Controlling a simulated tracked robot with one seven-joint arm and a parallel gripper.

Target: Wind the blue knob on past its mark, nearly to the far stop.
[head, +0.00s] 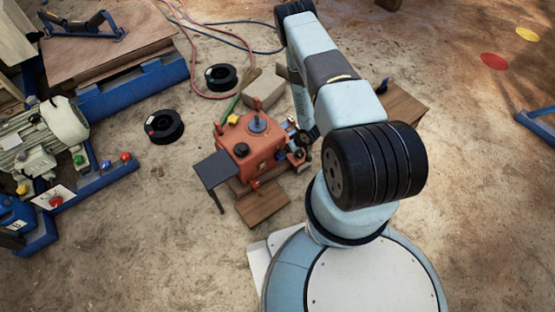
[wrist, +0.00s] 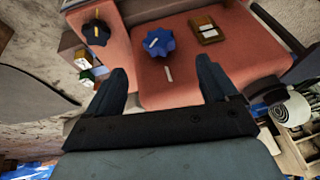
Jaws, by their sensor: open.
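The blue knob (wrist: 158,42) is a lobed knob on the red face of the machine in the wrist view. A pale line on the knob runs at a slant. A short white mark (wrist: 168,72) is on the red face just below the knob. My gripper (wrist: 162,67) is open and empty. Its two dark fingers stand to the left and right below the knob, apart from it.
A black knob (wrist: 96,32) with an orange pointer is left of the blue knob, and a small brown plate (wrist: 207,29) is right of it. A dark side table (head: 212,168) stands left of the machine. Two black spools (head: 164,126) lie on the ground.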

